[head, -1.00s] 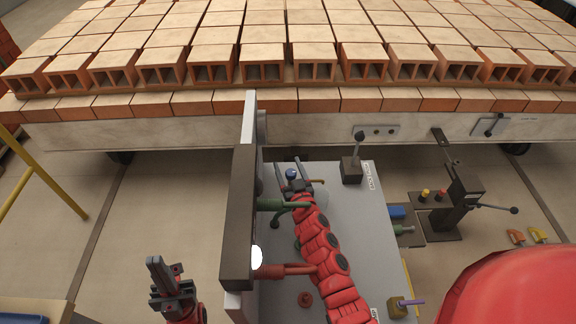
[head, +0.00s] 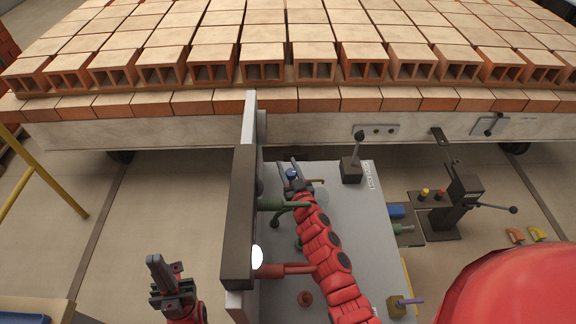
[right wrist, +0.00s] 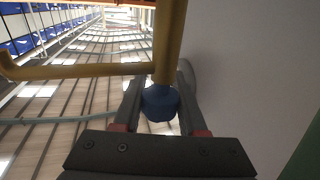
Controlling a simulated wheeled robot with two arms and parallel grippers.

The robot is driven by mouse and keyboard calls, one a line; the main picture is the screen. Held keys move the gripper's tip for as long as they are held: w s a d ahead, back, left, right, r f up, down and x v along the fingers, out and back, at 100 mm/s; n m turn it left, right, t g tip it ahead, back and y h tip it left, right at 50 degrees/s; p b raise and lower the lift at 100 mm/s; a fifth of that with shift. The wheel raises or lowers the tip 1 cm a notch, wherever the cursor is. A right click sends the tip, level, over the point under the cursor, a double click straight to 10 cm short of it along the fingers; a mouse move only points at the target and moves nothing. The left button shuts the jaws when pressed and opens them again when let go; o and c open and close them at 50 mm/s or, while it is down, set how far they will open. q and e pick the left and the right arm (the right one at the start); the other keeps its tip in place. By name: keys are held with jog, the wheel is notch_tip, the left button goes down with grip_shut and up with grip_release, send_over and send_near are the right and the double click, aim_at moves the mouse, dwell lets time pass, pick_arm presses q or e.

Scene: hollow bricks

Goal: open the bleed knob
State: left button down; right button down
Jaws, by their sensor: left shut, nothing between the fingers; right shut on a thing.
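A small blue knob (head: 291,174) sits above the grey panel, beside the dark upright post; I take it to be the bleed knob. My right gripper (head: 290,170) reaches it from below and is shut on it. In the right wrist view the blue knob (right wrist: 160,102) is between the two fingers (right wrist: 158,98), with a yellow pipe running beyond it. No label on the knob can be read. My left gripper (head: 158,270) is shut and empty, low at the left over bare floor, well apart from the panel.
The dark upright post (head: 240,215) stands between my two grippers. Green (head: 270,205) and red (head: 275,270) pipes cross close to my right arm. A lever (head: 357,150) rises at the panel's back. Rows of hollow bricks (head: 315,62) lie behind.

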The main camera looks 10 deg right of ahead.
jog(key=shift+a+r+n+g+y+p, duration=0.15)
jog(key=shift+n+y+p, duration=0.45)
jog(key=shift+p, duration=0.4)
jog(key=shift+a+r+n+g+y+p, duration=0.15)
jog(key=shift+n+y+p, duration=0.25)
jog(key=shift+y+p, duration=0.5)
jog(key=shift+a+n+g+y+p, duration=0.1)
jog(key=shift+n+g+y+p, duration=0.1)
jog(key=shift+n+y+p, duration=0.6)
jog(key=shift+s+f+g+y+p, duration=0.1)
jog(key=shift+g+y+p, duration=0.2)
jog(key=shift+y+p, duration=0.35)
jog(key=shift+a+f+n+g+y, duration=0.15)
jog(key=shift+n+g+y, duration=0.15)
jog(key=shift+n+y, duration=0.2)
jog(key=n+g+y+b, duration=0.2)
jog(key=b, duration=0.1)
jog(key=s+n+g+y+b, duration=0.1)
jog(key=n+g+y+b, duration=0.1)
jog(key=y+b, duration=0.1)
jog(key=a+n+g+y+b, duration=0.1)
jog(key=n+g+y+b, duration=0.1)
jog(key=b, duration=0.3)
jog(key=shift+s+a+f+n+g, duration=0.15)
jog(key=shift+n+g, duration=0.15)
jog(key=shift+g, duration=0.2)
jog(key=shift+c, duration=2.3)
grip_release()
